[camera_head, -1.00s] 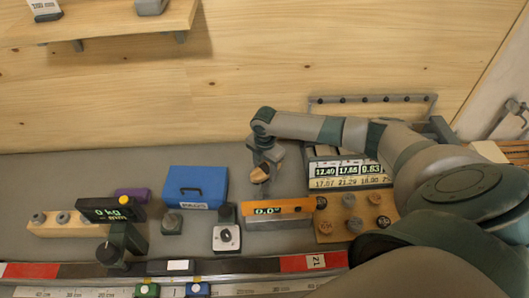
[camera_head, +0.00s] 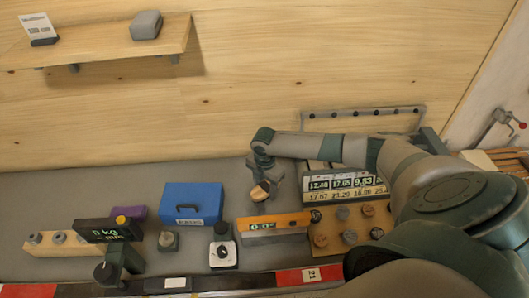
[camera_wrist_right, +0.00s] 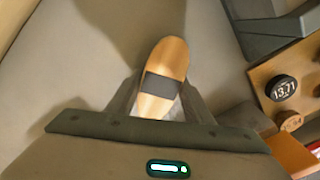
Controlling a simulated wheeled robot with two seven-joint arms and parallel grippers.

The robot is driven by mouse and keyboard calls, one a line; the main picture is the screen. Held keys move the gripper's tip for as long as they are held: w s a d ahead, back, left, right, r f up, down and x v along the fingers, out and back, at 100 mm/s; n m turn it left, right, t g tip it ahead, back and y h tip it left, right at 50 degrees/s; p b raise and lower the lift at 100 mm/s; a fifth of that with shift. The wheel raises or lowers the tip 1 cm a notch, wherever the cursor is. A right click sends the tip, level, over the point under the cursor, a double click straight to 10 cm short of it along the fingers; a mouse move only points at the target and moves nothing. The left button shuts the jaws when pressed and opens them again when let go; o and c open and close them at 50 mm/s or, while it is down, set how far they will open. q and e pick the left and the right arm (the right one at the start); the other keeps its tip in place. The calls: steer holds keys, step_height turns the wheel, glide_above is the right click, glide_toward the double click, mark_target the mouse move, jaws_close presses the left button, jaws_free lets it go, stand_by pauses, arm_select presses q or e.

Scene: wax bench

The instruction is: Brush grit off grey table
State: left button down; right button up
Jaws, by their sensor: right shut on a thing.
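The grey table (camera_head: 110,182) runs along the wooden back wall. My right gripper (camera_head: 262,182) is over its back part, right of the blue case. It is shut on a wooden brush (camera_wrist_right: 168,62), a rounded tan piece with a dark band, gripped between the fingers in the wrist view. In the head view the brush (camera_head: 259,193) shows small under the gripper. Its bristles are hidden, and I cannot tell whether it touches the table. I cannot make out any grit on the grey surface. My left gripper is not in view.
A blue case (camera_head: 191,205), a small scale (camera_head: 223,254) and an orange level-like bar (camera_head: 273,222) stand in front of the gripper. A wooden block with several round knobs (camera_head: 349,237) and a display rack (camera_head: 345,187) are to the right. The back left table is clear.

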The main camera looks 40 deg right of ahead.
mark_target(268, 213)
steer(key=shift+s+a+p, duration=0.3)
steer(key=shift+s+a, duration=0.1)
steer(key=shift+s, duration=0.25)
steer(key=shift+s+a+f, duration=0.1)
steer(key=shift+s+a, duration=0.35)
steer(key=shift+s, duration=0.25)
steer(key=shift+s+a+f, duration=0.1)
steer(key=shift+s+a, duration=0.3)
steer(key=shift+s, duration=0.3)
steer(key=shift+s, duration=0.1)
steer(key=shift+s+a, duration=0.4)
steer(key=shift+s, duration=0.25)
steer(key=shift+s+a, duration=0.4)
steer(key=shift+s, duration=0.25)
steer(key=shift+s+a, duration=0.1)
